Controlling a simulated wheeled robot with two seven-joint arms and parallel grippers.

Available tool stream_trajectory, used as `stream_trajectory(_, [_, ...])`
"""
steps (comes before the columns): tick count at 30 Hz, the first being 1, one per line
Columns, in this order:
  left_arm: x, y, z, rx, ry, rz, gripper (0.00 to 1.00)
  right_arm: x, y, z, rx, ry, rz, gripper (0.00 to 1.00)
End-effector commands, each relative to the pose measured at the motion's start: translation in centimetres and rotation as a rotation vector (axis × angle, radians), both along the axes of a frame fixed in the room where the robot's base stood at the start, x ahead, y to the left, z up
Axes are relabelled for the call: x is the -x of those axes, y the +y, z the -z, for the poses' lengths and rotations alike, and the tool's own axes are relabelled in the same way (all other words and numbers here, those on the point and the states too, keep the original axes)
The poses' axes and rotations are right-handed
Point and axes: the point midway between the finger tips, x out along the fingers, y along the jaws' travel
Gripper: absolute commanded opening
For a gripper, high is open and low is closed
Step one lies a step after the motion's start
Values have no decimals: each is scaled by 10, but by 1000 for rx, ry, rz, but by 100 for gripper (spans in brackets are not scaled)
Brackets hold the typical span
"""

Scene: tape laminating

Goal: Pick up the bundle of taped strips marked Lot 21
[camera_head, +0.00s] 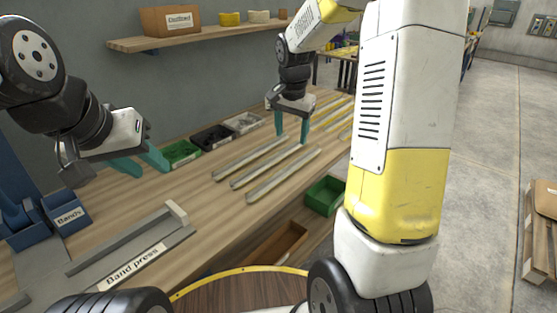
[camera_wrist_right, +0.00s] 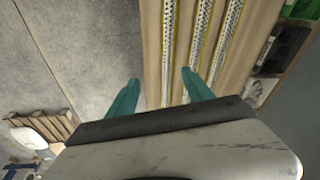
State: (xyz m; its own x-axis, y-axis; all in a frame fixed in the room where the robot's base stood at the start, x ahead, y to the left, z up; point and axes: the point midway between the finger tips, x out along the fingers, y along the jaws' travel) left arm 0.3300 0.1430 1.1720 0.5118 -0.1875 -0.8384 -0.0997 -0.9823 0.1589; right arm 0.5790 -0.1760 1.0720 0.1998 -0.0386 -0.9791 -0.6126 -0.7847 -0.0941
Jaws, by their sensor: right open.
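Several long strips lie on the wooden bench in the head view. A pale group (camera_head: 268,166) lies at its middle and a yellow-edged group (camera_head: 335,108) farther back. No Lot 21 mark is readable, so I cannot tell which bundle it is. My right gripper (camera_head: 291,128) is over the bench behind the pale group, fingers pointing down, open and empty. In the right wrist view, its teal fingers (camera_wrist_right: 160,84) are apart, with yellow-edged strips (camera_wrist_right: 197,50) beyond and to the right. My left gripper (camera_head: 152,172) is open and empty above the bench at left.
A band press (camera_head: 135,262) and a blue Bands bin (camera_head: 68,212) are at the front left. Green, black and grey bins (camera_head: 212,137) line the wall side. A green bin (camera_head: 325,196) is at the bench's right edge. A shelf (camera_head: 200,36) hangs above.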

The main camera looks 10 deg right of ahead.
Motion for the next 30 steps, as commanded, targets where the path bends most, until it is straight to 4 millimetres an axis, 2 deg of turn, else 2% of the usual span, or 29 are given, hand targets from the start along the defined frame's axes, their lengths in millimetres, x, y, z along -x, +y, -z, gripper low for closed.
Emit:
stream_trajectory(1, [0,0,0,0,0,0,36,-16,-1,22,9,28,45,60])
stream_trajectory(3, [0,0,0,0,0,0,36,-33,-3,46,19,52,105,60])
stream_trajectory(7, [0,0,0,0,0,0,36,-54,-6,80,35,78,188,60])
stream_trajectory(12, [0,0,0,0,0,0,36,-64,-7,102,45,91,235,60])
stream_trajectory(30, [0,0,0,0,0,0,36,-79,-16,174,44,91,238,60])
